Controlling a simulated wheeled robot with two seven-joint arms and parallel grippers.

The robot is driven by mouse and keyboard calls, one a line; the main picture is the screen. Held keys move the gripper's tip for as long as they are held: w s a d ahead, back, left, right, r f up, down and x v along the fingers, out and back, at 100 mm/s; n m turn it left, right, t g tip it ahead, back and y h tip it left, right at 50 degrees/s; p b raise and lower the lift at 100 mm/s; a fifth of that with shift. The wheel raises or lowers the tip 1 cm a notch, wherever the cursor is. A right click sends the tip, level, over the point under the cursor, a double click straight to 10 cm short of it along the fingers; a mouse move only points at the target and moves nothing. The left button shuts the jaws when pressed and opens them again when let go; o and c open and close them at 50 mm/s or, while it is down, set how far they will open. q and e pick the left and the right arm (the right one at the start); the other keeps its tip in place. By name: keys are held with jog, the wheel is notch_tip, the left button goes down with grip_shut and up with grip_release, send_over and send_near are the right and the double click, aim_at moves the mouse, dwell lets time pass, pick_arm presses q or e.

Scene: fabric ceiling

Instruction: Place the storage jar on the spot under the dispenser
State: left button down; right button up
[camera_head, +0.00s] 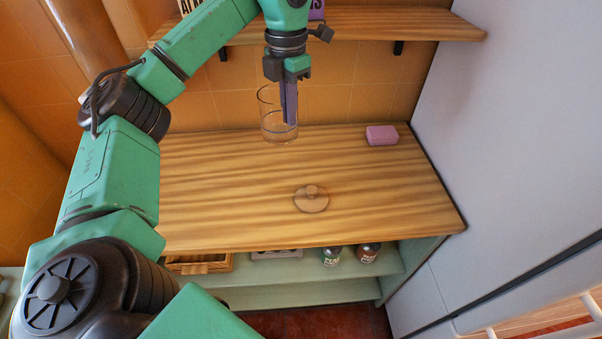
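The storage jar (268,116) is a clear, open-topped glass cylinder near the back edge of the wooden counter. My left gripper (290,116) points down at the jar's right side, its dark fingers close together and overlapping the jar wall. It looks shut on that wall; which finger is inside the jar is hard to tell. The jar is upright, and I cannot tell whether its base touches the counter. A round wooden lid with a knob (311,198) lies on the counter's front part. I cannot make out a dispenser or a marked spot. My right gripper is not in view.
The wooden counter (230,190) is mostly clear. A pink block (381,135) lies at its back right. A wall shelf (400,24) hangs above, near my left wrist. A tall pale panel (500,130) bounds the right. Cans (368,253) and a wooden tray (200,264) sit below.

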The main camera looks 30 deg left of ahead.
pick_arm(q)
jog(key=f+b, duration=0.1)
jog(key=f, duration=0.4)
jog(key=s+f+b, duration=0.1)
jog(key=f, duration=0.5)
jog(key=s+f+b, duration=0.1)
jog(key=f, duration=0.5)
jog(key=shift+f, duration=0.35)
jog(key=shift+w+f+b, duration=0.1)
jog(key=shift+f+b, duration=0.05)
jog(key=shift+b, duration=0.15)
jog(key=c, duration=1.1)
grip_release()
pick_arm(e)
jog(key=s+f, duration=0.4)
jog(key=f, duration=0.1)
